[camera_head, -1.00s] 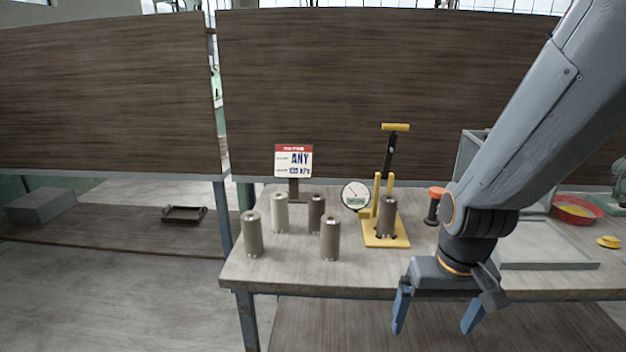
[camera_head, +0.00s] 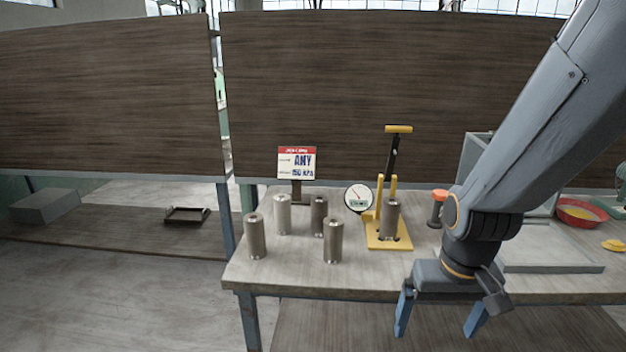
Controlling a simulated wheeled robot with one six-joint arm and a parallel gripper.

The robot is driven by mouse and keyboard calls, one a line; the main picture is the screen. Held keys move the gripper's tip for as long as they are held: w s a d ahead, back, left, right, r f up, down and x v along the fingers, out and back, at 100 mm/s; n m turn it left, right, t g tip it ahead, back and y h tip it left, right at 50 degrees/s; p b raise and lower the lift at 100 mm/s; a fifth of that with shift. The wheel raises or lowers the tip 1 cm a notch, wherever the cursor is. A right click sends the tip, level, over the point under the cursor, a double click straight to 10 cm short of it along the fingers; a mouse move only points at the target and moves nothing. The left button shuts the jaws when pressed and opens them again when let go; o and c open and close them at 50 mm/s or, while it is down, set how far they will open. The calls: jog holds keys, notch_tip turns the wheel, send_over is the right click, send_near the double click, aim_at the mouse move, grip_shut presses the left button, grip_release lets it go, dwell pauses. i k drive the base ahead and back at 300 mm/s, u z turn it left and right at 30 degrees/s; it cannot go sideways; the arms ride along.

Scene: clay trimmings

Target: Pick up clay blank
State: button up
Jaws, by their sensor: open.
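Several upright cylinders stand on the left part of the table, and I cannot tell for sure which is the clay blank. They are a grey-brown cylinder (camera_head: 255,238) at front left, another (camera_head: 333,241) at front right, a paler one (camera_head: 282,215) behind, and a darker one (camera_head: 319,216). One more cylinder (camera_head: 390,220) stands in a yellow press (camera_head: 388,245) with a lever. My gripper (camera_head: 440,330) is open and empty, its blue fingers pointing down in front of the table's front edge, to the right of the cylinders.
An orange-topped tool (camera_head: 438,208), a grey tray (camera_head: 550,262), a red bowl (camera_head: 582,212) and a yellow item (camera_head: 613,245) lie to the right. The table's (camera_head: 290,272) front left is clear.

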aim_at(391, 206)
jog(key=u, duration=0.05)
jog(key=k, duration=0.65)
jog(key=u, duration=0.55)
jog(key=i, duration=1.9)
jog(key=z, duration=0.2)
